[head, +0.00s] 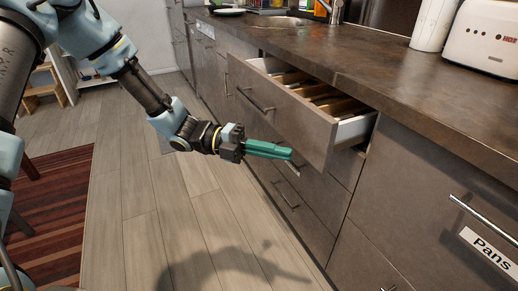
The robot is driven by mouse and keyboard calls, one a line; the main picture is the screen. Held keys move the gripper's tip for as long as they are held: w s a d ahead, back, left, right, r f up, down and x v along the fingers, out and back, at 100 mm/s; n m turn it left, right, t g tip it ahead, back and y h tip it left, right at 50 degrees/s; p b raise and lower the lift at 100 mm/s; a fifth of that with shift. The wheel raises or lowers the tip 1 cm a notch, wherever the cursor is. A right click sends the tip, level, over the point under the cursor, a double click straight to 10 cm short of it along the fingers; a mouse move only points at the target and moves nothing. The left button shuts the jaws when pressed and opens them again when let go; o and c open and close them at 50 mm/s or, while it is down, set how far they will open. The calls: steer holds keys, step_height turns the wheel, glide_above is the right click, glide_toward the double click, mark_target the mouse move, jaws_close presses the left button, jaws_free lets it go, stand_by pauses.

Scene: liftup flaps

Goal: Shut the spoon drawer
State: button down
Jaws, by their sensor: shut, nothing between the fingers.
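The spoon drawer (281,113) stands pulled out from the counter front, with a grey-brown face, a bar handle (256,101) and white sides. Several wooden-looking compartments or utensils (318,93) show inside it. My gripper (291,154) has green fingers that lie together, with nothing between them. It is in front of the open drawer, near the lower part of its face in the picture. I cannot tell whether the fingertips touch the drawer face.
The dark countertop (400,80) runs above the drawers, with a toaster (481,38) at the right and a sink (283,21) at the back. A closed drawer labelled "Pans" (488,248) is at the right. The wooden floor (135,215) is clear beside a striped rug (55,205).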

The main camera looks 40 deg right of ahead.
mark_target(356, 132)
steer(key=shift+s+d, duration=0.6)
steer(key=shift+d, duration=0.25)
steer(key=shift+s+d, duration=0.6)
steer(key=shift+d, duration=0.25)
steer(key=shift+s+d, duration=0.6)
steer(key=shift+d, duration=0.25)
steer(key=shift+d, duration=0.2)
steer(key=s+d+p, duration=0.1)
steer(key=d, duration=0.3)
steer(key=s+d+p, duration=0.1)
steer(key=d, duration=0.3)
steer(key=s+d+p, duration=0.1)
steer(key=s+d, duration=0.1)
steer(key=d, duration=0.3)
steer(key=shift+s, duration=0.1)
steer(key=shift+d+r, duration=0.1)
steer(key=shift+d, duration=0.15)
steer(key=shift+s, duration=0.1)
